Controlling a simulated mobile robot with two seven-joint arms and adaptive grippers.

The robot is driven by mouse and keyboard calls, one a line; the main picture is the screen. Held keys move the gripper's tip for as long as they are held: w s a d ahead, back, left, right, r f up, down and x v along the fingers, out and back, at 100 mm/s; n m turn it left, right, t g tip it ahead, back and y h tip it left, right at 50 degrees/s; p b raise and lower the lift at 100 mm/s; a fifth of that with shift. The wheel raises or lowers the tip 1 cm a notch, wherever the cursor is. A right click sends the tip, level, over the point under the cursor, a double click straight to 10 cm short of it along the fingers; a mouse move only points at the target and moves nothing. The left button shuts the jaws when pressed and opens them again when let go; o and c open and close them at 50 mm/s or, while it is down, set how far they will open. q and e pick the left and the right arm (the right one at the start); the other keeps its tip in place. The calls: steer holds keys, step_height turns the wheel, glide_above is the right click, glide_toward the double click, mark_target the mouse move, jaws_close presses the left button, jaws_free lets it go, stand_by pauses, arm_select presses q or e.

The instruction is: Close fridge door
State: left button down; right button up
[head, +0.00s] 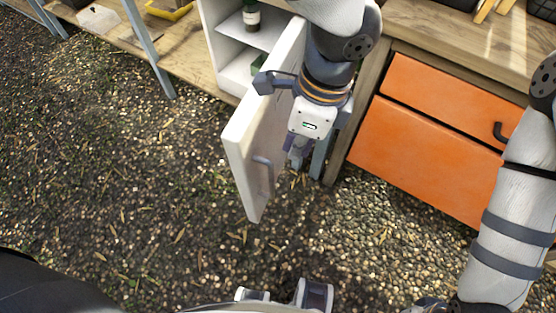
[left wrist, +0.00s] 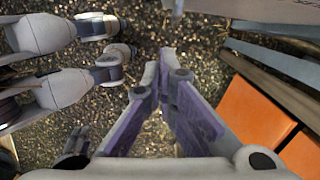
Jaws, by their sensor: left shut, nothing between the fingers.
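A bottle (head: 251,15) stands on the fridge's shelf. Orange drawers (head: 425,150) under a wooden counter (head: 450,40) are to the right of the door. A wooden shelf with metal legs (head: 150,55) is at upper left. The gravel floor left of the door is clear.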

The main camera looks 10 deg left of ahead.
arm_select(q)
steer(key=shift+m+t+y, duration=0.5)
steer(key=shift+m, duration=0.1)
steer(key=a+f, duration=0.1)
steer(key=f, duration=0.1)
steer(key=w+a+f, duration=0.1)
steer(key=a+f, duration=0.1)
steer(key=w+a+f, duration=0.1)
steer(key=a+f, duration=0.1)
steer(key=shift+w+b, duration=0.1)
steer(key=shift+b, duration=0.2)
steer(key=shift+a+f, duration=0.1)
steer(key=shift+a, duration=0.4)
arm_select(e)
steer(key=shift+s+f, duration=0.35)
steer(key=shift+s, duration=0.3)
arm_select(q)
steer(key=shift+a+f, duration=0.1)
arm_select(e)
steer(key=shift+s, duration=0.15)
